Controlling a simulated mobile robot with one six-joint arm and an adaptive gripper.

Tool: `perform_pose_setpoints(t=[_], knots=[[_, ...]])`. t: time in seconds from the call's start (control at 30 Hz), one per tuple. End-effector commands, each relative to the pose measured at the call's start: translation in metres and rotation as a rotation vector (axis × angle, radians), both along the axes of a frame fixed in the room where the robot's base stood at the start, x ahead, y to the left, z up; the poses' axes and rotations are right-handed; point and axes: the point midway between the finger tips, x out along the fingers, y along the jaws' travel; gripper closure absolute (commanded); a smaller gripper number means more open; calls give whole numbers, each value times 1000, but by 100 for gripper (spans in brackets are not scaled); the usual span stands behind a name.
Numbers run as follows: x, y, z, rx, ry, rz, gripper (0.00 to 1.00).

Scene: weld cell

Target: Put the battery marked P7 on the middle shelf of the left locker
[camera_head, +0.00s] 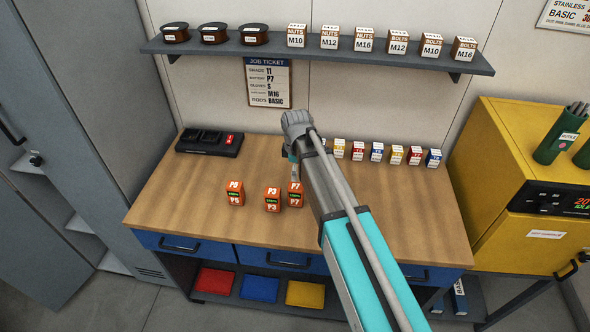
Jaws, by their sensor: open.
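The battery marked P7 (295,195) is a small orange block with a dark display, standing upright on the wooden workbench (190,217). It is the rightmost of three similar batteries. My gripper (289,168) is just behind and above P7 in the picture, mostly hidden by my own arm; it is open, and I cannot see its fingertips clearly. A grey locker (80,120) stands at the left with light shelves (78,222) showing in its opening. Its inside is only partly in view.
Battery P3 (272,200) stands close left of P7, with another battery (235,194) farther left. A black charger (209,142) sits at the back left. Several small boxes (377,152) line the back right. A wall shelf (290,50) hangs above. The front bench strip is clear.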

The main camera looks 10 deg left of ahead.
Motion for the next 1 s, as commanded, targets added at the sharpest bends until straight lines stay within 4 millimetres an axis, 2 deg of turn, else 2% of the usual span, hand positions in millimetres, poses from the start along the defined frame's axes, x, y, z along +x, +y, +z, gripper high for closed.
perform_pose_setpoints(t=[0.87,1.0], knots=[[0,0,2,0,0,-1,0],[-3,-7,2,0,0,-33,0]])
